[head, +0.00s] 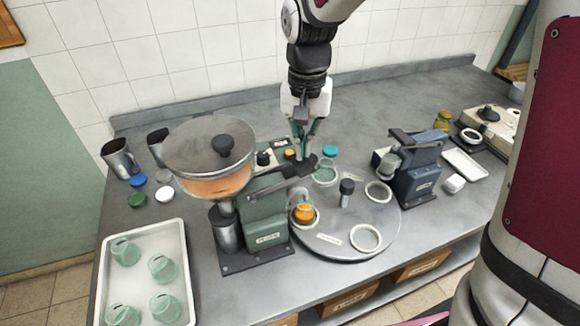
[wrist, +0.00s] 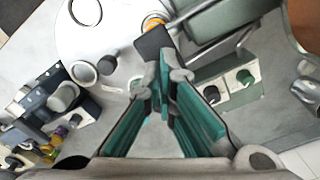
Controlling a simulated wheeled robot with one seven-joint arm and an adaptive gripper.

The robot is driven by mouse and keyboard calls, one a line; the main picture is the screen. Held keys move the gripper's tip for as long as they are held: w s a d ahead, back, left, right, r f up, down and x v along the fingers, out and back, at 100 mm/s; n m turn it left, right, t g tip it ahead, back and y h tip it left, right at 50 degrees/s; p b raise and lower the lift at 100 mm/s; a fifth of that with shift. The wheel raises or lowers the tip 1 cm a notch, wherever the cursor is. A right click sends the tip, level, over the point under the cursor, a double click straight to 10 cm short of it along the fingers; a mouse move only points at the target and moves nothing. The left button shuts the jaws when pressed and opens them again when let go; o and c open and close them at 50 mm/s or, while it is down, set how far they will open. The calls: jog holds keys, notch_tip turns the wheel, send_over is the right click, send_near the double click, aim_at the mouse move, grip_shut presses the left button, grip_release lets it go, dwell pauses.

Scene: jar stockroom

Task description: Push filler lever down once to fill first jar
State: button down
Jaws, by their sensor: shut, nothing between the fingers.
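The green filler machine (head: 265,218) stands left of centre and bears a round lidded hopper (head: 212,165) with orange filling. Its lever (head: 272,182) reaches out to the right and ends in a dark pad; the lever also shows in the wrist view (wrist: 215,46). My gripper (head: 301,153) is shut and empty, with its fingertips at the dark pad (wrist: 154,43). I cannot tell whether they touch it. A jar with orange in it (head: 304,213) sits in a ring on the round turntable (head: 335,222). A greenish jar (head: 325,174) stands at the turntable's back, partly hidden.
A white tray (head: 185,237) with several upturned green jars is at the front left. Metal cups (head: 119,160) and coloured lids (head: 137,199) lie behind it. A blue-grey machine (head: 412,172) stands right of the turntable. The tiled wall bounds the counter's back.

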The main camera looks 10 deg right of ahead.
jog(key=shift+r, duration=0.1)
jog(key=shift+r+p, duration=1.15)
jog(key=shift+r, duration=1.25)
jog(key=shift+r, duration=0.15)
jog(key=s+d+r+n+t, duration=0.1)
jog(key=s+d+r+t, duration=0.1)
jog(key=s, duration=0.5)
jog(key=s+d+r+n+t, duration=0.1)
jog(key=s+d+r, duration=0.2)
jog(key=s, duration=0.4)
jog(key=s+d+r+n+t, duration=0.1)
jog(key=s+d+r+t, duration=0.1)
jog(key=s, duration=0.5)
notch_tip(320, 180, up, 2)
jog(key=shift+d+r+n+t, duration=0.3)
jog(key=shift+d+n, duration=0.1)
jog(key=shift+d, duration=0.25)
